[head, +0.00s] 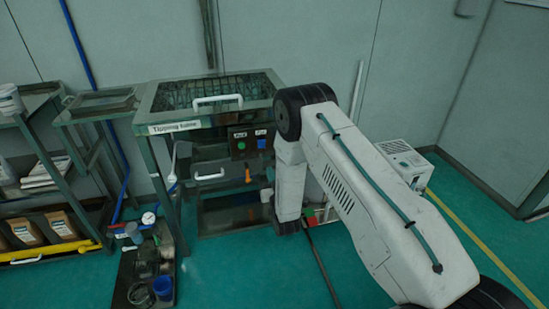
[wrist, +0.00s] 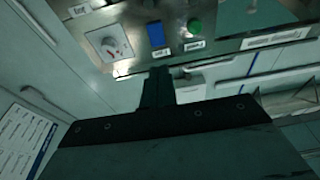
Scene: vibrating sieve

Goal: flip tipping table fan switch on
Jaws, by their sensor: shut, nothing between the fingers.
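The tipping table (head: 153,97) stands at centre left in the head view, with a name label on its front edge. Its control panel (head: 262,130) carries a green button (head: 241,146) and a blue switch (head: 262,143). The wrist view shows the panel turned over, with the blue switch (wrist: 155,35), the green button (wrist: 194,27) and a round dial (wrist: 108,44) with a red mark.
A white handle (head: 217,99) is on the table's top and another (head: 209,175) is lower down. An orange-handled tool (head: 247,174) hangs below the panel. Shelves (head: 50,165) stand at left. A white box unit (head: 405,160) stands at right. My arm hides the panel's right part.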

